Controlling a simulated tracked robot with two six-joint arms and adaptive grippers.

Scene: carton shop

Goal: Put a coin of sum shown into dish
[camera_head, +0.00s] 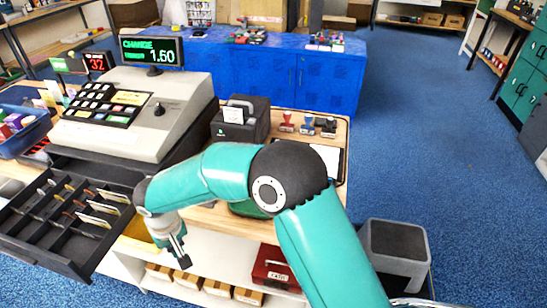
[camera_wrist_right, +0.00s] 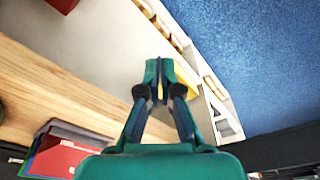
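The register display (camera_head: 152,51) reads "CHANGE" with 1.60. The open black cash drawer (camera_head: 38,235) has several compartments with cards standing in them; coins are too small to make out singly. A green rounded object (camera_head: 247,209) on the counter, mostly hidden behind my right arm, may be the dish; I cannot tell. My right gripper (camera_head: 181,260) points down in front of the counter, right of the drawer and apart from it. In the right wrist view its fingertips (camera_wrist_right: 160,72) are together, with no coin visible between them. My left gripper is out of view.
The cash register (camera_head: 165,115) stands behind the drawer. A black card device (camera_head: 240,122) and several stamps (camera_head: 307,126) are on the counter. Below, a shelf holds a red box (camera_head: 272,268) and cartons. A grey bin (camera_head: 395,250) stands at right. Blue floor is clear beyond.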

